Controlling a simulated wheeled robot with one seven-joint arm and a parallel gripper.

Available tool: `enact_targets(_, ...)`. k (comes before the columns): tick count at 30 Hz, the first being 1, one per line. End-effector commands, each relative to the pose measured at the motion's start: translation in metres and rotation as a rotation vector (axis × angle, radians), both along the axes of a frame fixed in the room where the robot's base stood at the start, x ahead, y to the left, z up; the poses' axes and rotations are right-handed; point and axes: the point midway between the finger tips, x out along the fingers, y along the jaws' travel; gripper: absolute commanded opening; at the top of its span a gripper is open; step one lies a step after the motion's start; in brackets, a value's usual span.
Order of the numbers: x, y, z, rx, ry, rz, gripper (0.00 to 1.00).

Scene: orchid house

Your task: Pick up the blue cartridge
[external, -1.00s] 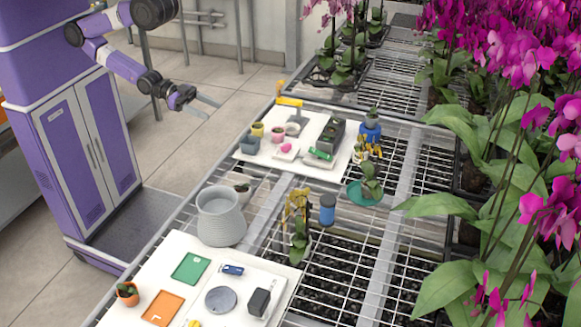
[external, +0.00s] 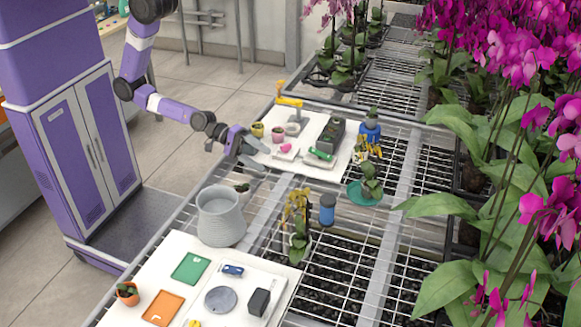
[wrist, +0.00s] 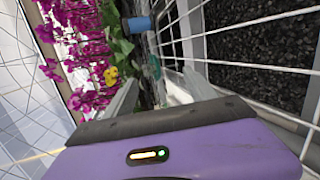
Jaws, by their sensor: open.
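A small blue block with a pale mark, which looks like the blue cartridge (external: 232,270), lies on the near white board (external: 258,275) in the external view. It sits right of a green tray and above a round grey dish. I do not make it out in the wrist view. My gripper (external: 260,160) is open and empty, above the bench by the front edge of the far white board, well beyond the cartridge. Its two fingers (wrist: 160,95) stand apart in the wrist view.
A ribbed grey pot (external: 221,216) stands between my gripper and the near board. A blue jar (external: 327,209) stands on the mesh and also shows in the wrist view (wrist: 138,25). A green tray (external: 190,268), orange tray (external: 162,308) and dark block (external: 259,302) are near the cartridge.

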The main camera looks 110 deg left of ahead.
Motion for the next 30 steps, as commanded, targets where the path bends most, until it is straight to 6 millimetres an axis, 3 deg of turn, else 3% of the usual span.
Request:
enact_targets(1,0.024,-0.007,0.0,-0.107,0.012,0.008,0.65)
enact_targets(3,0.052,-0.018,-0.005,-0.264,0.05,0.021,0.65)
enact_targets(9,0.127,-0.048,-0.013,-0.665,0.195,0.05,0.65)
enact_targets(15,0.197,-0.081,-0.005,-1.026,0.384,0.077,0.65)
enact_targets(21,0.234,-0.101,0.01,-1.234,0.519,0.102,0.65)
enact_targets(30,0.255,-0.116,0.008,-1.283,0.556,0.11,0.65)
